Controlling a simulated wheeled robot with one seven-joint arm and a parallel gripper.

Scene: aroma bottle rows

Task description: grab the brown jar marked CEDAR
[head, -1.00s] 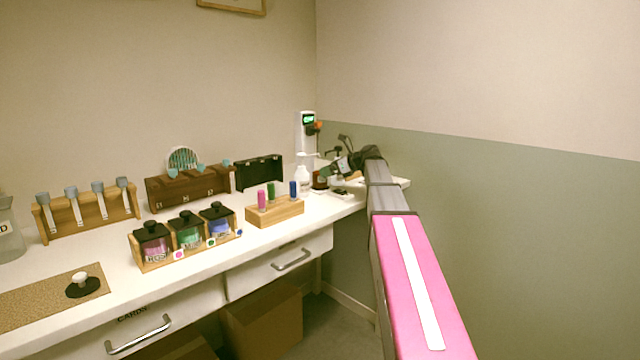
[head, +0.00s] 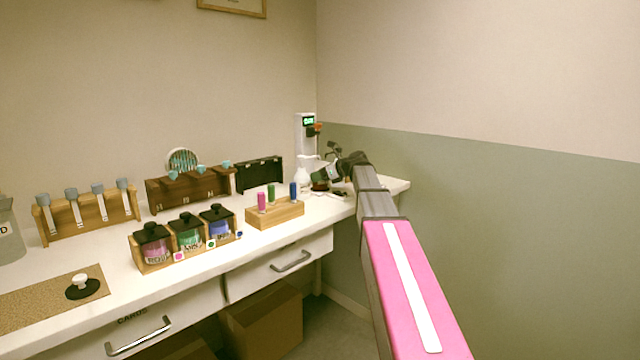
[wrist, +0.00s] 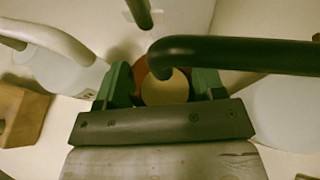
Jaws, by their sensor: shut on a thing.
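A brown round jar with a tan top (wrist: 165,90) sits between the green fingers of my gripper (wrist: 163,82) in the wrist view. The fingers are closed on its two sides. In the head view the jar (head: 320,187) is small and dark at the far right end of the counter, with my gripper (head: 321,175) at it. Its label cannot be read in either view, and my gripper and a dark curved bar hide part of it.
A white bottle (head: 302,180) stands just left of the jar, and a white device with a green display (head: 308,121) stands behind. In the wrist view, the dark curved bar (wrist: 240,52) crosses close by. A wooden block with coloured vials (head: 280,211) is nearer.

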